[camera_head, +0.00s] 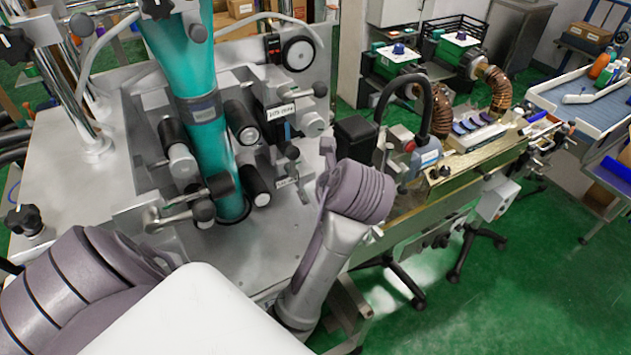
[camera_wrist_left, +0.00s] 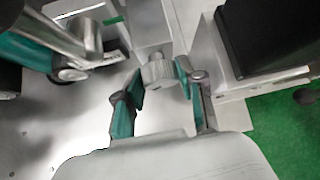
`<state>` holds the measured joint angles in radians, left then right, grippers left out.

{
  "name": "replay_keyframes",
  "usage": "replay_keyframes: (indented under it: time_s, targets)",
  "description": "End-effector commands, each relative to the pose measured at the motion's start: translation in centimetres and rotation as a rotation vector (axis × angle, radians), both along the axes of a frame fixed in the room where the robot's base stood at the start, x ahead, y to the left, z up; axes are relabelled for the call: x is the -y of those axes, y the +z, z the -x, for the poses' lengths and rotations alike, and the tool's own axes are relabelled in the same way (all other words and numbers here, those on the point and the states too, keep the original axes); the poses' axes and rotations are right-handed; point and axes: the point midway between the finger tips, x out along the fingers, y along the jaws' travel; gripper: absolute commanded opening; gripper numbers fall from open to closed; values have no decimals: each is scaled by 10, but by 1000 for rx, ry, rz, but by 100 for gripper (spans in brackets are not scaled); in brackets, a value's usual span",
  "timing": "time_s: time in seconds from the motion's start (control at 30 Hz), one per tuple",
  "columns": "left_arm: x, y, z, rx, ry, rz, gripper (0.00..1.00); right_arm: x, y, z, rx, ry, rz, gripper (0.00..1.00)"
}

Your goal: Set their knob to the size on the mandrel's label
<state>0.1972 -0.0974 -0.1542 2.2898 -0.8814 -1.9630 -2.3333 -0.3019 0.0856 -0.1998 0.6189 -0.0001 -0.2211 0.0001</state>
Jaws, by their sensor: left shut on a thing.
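In the left wrist view my left gripper (camera_wrist_left: 160,78) has its teal-padded fingers on either side of a silver knurled knob (camera_wrist_left: 157,71) and is shut on it. The knob's markings cannot be read. In the head view the fingers are hidden behind my left wrist. The teal mandrel (camera_head: 180,50) stands upright between black rollers (camera_head: 242,122). Its dark label (camera_head: 205,113) is too small to read. My right gripper is not in view.
A black box (camera_head: 355,138) stands right of the rollers, close to my left wrist. A brass-coloured conveyor bench (camera_head: 470,165) runs off to the right. A black hand knob (camera_head: 25,220) and steel posts (camera_head: 80,110) stand on the left of the steel plate.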

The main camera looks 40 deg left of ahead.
Motion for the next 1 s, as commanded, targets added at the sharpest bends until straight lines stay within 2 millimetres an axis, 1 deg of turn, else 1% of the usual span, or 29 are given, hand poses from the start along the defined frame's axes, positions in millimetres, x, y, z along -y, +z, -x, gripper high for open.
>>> replay_keyframes:
  time_s: [0.23, 0.53, 0.57, 0.6, 0.7, 0.9, 1.0]
  targets:
    - [-2, -1, 3, 199, 0, 79, 4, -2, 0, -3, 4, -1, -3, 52]
    - [-2, 0, 2, 221, 2, 90, 4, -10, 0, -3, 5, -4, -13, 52]
    - [-2, 0, 2, 221, 2, 90, 42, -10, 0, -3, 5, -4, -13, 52]
    - [-2, 0, 2, 221, 2, 90, 49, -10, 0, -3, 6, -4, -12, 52]
    - [-2, 0, 2, 221, 1, 89, 64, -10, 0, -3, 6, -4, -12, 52]
    - [-1, 0, 2, 220, 0, 90, 64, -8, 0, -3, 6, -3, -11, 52]
    - [-1, 0, 2, 216, 0, 88, 64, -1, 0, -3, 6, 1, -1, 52]
